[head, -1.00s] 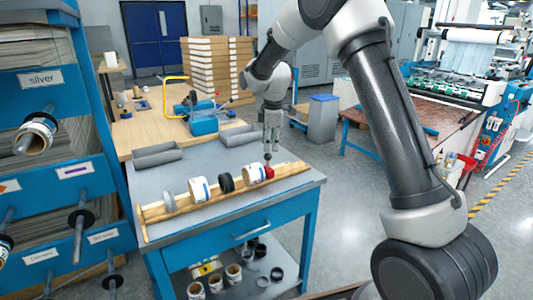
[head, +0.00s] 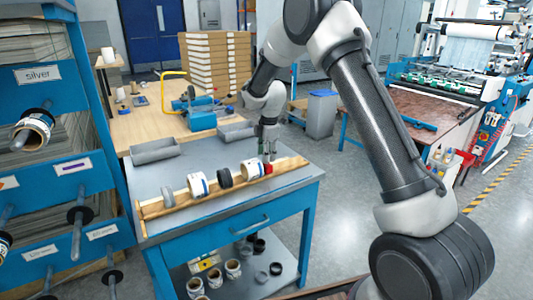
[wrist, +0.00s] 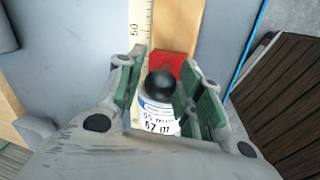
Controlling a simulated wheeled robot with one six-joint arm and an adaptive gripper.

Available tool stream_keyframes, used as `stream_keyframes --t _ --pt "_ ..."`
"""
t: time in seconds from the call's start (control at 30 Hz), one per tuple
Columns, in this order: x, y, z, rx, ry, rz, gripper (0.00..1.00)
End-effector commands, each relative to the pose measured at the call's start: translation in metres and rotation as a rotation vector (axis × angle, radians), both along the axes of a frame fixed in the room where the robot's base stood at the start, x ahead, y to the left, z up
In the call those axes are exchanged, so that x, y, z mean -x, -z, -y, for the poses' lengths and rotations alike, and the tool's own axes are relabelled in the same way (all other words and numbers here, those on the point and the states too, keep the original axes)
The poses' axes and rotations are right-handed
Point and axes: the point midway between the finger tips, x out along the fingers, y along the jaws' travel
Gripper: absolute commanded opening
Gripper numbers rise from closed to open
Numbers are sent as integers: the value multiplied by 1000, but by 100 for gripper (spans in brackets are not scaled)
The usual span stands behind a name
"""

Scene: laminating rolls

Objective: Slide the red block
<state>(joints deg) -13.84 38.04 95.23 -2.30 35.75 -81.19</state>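The red block (head: 268,168) sits on the wooden rail (head: 185,205) at the right end of a row of rolls. In the wrist view the red block (wrist: 172,62) is just beyond my fingertips, beside a measuring scale (wrist: 137,25). My gripper (head: 267,152) is low over the rail at the block. I cannot tell whether a finger touches the ball. A white labelled roll (wrist: 158,115) shows below the ball, partly hidden by the fingers.
A white roll (head: 252,170), a black ring (head: 225,178), another white roll (head: 198,184) and a grey disc (head: 167,197) line the rail. The rail's right end (head: 295,163) is clear. Several rolls stand on the lower shelf.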

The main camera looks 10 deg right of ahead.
Motion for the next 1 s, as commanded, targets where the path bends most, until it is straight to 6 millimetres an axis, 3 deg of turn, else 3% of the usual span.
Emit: stream_keyframes --t 0.13,0.33,0.37,0.67,1.0 --pt "0 0 0 0 0 0 36" --pt "0 0 0 0 0 0 2" --pt "0 0 0 0 0 0 0" --pt "-3 -1 10 1 2 0 0" --pt "-26 -1 82 1 5 1 0"
